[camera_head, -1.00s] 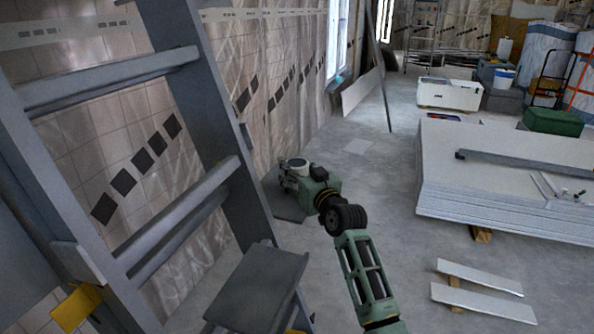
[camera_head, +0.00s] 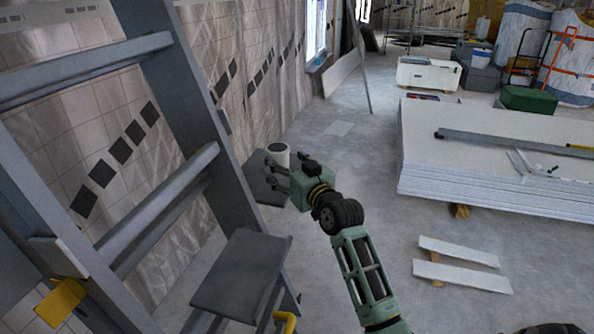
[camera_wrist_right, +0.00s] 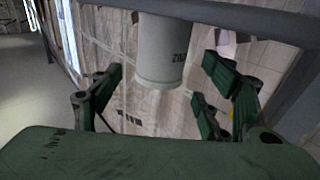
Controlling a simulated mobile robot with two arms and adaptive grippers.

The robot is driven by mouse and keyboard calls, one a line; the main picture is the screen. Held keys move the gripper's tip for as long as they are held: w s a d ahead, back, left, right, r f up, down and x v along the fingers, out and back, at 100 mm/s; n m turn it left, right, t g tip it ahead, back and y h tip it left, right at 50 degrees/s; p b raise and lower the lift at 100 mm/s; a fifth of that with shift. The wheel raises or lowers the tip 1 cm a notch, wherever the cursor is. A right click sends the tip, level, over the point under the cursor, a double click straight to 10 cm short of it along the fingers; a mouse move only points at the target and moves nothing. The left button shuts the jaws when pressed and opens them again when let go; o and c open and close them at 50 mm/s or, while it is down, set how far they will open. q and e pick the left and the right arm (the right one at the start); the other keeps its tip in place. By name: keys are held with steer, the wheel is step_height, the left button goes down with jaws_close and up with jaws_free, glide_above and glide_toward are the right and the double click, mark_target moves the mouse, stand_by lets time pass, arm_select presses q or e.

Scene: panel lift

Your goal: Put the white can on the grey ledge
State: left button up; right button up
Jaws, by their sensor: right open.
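The white can (camera_head: 279,157) stands upright on the grey ledge (camera_head: 270,196), beside the tiled wall, in the head view. Its lower part is hidden behind my right gripper (camera_head: 272,176). The right gripper is open, its fingers on the near side of the can. In the right wrist view the can (camera_wrist_right: 163,50) shows upside down, beyond and between the spread fingers (camera_wrist_right: 165,100), with a gap around it. A grey edge crosses the top of that view at the can's base. My left gripper is not in view.
A grey stepladder (camera_head: 190,95) stands close on the left, its step (camera_head: 240,270) near the right arm. A stack of white panels (camera_head: 480,165) lies on the right, with loose strips (camera_head: 455,275) in front. Open floor (camera_head: 345,165) lies between ladder and stack.

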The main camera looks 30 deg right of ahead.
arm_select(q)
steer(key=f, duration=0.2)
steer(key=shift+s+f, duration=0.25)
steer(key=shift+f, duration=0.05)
arm_select(e)
steer(key=s, duration=0.6)
steer(key=shift+s+a, duration=0.15)
steer(key=shift+s, duration=0.25)
stand_by(0.4)
